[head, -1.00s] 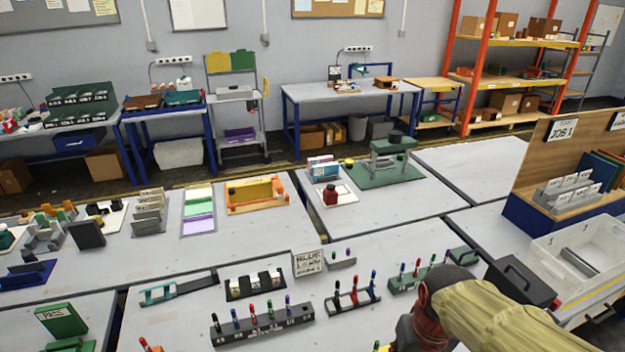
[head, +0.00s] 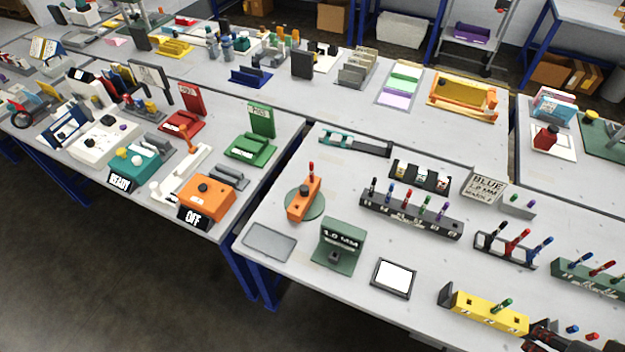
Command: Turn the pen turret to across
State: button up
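In the head view, an orange block (head: 303,198) stands on a round green disc (head: 318,208), at the left of the near table. A red-topped pen (head: 311,170) stands upright at its far end. This looks like the pen turret, and its long side runs roughly from near to far. A dark, reddish shape (head: 545,336) at the bottom right edge may be part of my gripper. It is cut off by the frame, far to the right of the turret, and its fingers cannot be made out.
A green 1.0 MM stand (head: 338,246), a grey tray (head: 269,242) and a white-topped pad (head: 394,278) lie in front of the turret. A dark pen rack (head: 410,214) is to its right. A yellow block (head: 488,309) with a green pen stands nearer. Bare tabletop surrounds the disc.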

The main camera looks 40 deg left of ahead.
aim_at(296, 212)
jog(key=u, duration=1.85)
jog(key=i+u, duration=0.45)
jog(key=i, duration=0.25)
